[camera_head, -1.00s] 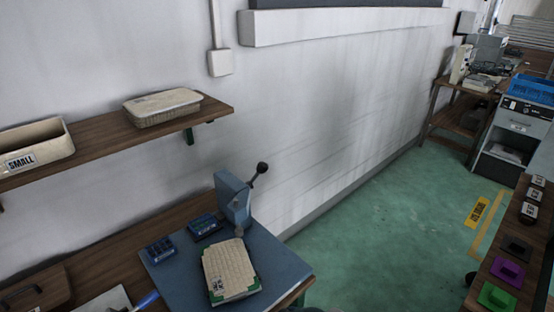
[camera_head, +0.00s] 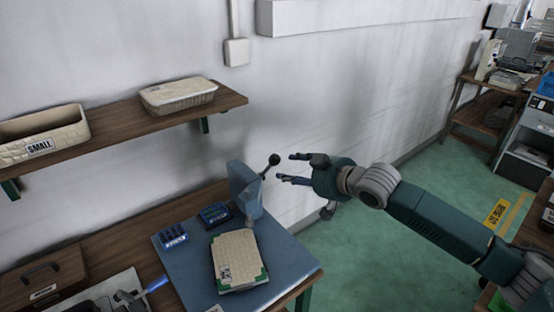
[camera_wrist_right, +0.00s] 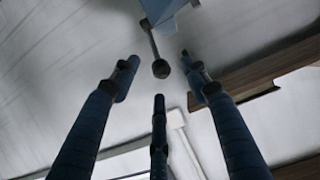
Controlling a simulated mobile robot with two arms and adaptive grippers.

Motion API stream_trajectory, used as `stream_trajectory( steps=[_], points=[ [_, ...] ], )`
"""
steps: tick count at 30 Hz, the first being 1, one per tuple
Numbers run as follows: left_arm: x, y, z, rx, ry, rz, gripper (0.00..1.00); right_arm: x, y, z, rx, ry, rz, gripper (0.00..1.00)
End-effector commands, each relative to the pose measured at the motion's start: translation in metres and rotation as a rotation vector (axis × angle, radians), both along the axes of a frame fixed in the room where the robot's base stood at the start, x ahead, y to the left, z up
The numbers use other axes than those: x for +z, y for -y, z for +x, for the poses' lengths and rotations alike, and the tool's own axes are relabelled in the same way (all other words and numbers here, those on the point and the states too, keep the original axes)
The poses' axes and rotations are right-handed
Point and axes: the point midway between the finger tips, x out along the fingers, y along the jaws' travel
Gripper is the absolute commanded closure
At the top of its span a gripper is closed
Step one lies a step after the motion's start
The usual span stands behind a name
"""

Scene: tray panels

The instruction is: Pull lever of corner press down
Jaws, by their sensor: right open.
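The corner press (camera_head: 245,189) is a blue-grey upright body on a blue work surface (camera_head: 190,270). Its lever (camera_head: 269,166) rises to the right and ends in a dark ball knob. My right gripper (camera_head: 285,168) is open and empty, just to the right of the knob, with its fingers pointing at it. In the right wrist view the knob (camera_wrist_right: 161,69) hangs from the lever between the spread fingers and beyond their tips, apart from them. A beige panel with green corners (camera_head: 240,260) lies in front of the press. My left gripper is not in view.
Two small blue boxes (camera_head: 173,236) lie left of the press. A wooden shelf (camera_head: 115,128) with two beige trays runs along the wall above. A blue-handled tool (camera_head: 150,287) lies at the lower left. The white wall is close behind the press.

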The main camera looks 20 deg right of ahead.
Motion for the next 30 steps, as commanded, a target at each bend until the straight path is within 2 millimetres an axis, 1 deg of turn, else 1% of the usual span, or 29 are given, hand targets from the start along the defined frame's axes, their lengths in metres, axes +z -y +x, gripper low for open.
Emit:
stream_trajectory(
  steps=[1,2,4,6,8,18,21,25,30],
  points=[
    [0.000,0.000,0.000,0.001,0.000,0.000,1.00,0.012,0.006,0.004,-0.004,0.013,0.005,0.54],
    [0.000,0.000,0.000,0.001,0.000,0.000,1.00,0.016,0.007,0.005,-0.006,0.018,0.010,0.54],
    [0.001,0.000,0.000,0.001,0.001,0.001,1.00,0.021,0.008,0.009,-0.008,0.024,0.017,0.54],
    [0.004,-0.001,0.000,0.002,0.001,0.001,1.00,0.021,0.007,0.014,-0.009,0.026,0.020,0.54],
    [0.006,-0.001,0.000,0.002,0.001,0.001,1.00,0.017,0.004,0.021,-0.008,0.023,0.021,0.54],
    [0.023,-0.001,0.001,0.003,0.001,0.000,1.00,-0.007,-0.017,0.076,-0.008,0.024,0.019,0.54],
    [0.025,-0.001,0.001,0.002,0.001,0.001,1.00,-0.013,-0.021,0.088,-0.009,0.024,0.016,0.54],
    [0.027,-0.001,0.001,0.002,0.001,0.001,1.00,-0.018,-0.024,0.097,-0.008,0.024,0.016,0.54],
    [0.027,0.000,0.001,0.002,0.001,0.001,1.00,-0.020,-0.025,0.100,-0.008,0.024,0.016,0.54]
  ],
)
